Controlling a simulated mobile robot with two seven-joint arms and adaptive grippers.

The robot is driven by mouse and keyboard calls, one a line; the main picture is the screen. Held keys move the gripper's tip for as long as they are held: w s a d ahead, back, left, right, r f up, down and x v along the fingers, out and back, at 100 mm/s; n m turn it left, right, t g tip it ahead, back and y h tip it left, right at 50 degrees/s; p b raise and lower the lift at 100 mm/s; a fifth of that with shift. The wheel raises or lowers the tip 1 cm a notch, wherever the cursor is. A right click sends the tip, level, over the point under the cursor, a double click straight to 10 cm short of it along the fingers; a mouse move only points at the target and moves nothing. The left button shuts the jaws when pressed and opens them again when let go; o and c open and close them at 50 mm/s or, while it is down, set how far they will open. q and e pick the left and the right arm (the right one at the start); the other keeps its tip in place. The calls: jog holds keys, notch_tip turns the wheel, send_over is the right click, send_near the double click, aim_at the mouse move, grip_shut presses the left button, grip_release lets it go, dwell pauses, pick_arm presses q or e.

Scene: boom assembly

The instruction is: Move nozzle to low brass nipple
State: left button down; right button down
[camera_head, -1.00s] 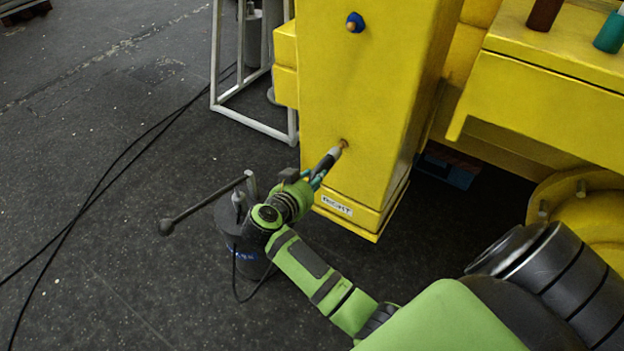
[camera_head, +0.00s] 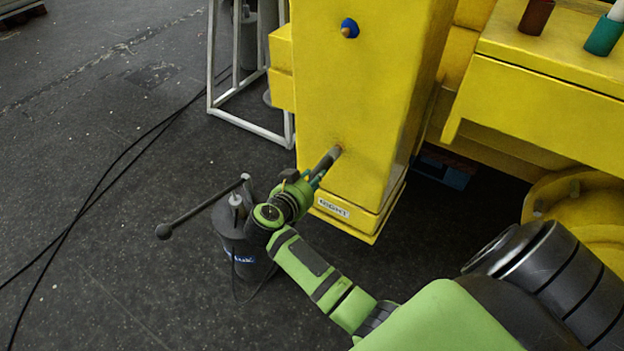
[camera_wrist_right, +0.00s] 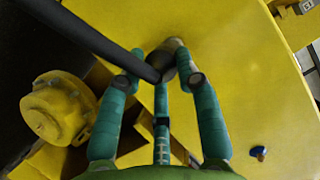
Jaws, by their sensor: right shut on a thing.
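My right gripper (camera_head: 313,178) is shut on the dark grey nozzle (camera_head: 327,160), which points up and to the right at the yellow boom. The nozzle's tip is at the low brass nipple (camera_head: 338,149) on the boom's face. Only a little of the brass shows, and I cannot tell whether the tip is seated on it. My left gripper is not in view.
A blue-capped point (camera_head: 350,28) sits higher on the boom (camera_head: 385,90). A grey grease pump (camera_head: 236,240) with a long lever stands on the floor beside my right wrist. A white frame (camera_head: 250,122) stands behind. The floor at the left is clear except for black cables.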

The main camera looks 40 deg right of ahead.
dwell(0.3)
jog(key=shift+p, duration=0.55)
jog(key=shift+w+d+p, duration=0.3)
jog(key=shift+d, duration=0.35)
dwell(0.4)
jog(key=c, duration=0.8)
grip_release()
jog(key=shift+s+a, duration=0.1)
jog(key=shift+a, duration=0.1)
jog(key=v, duration=0.7)
jog(key=shift+r, duration=0.15)
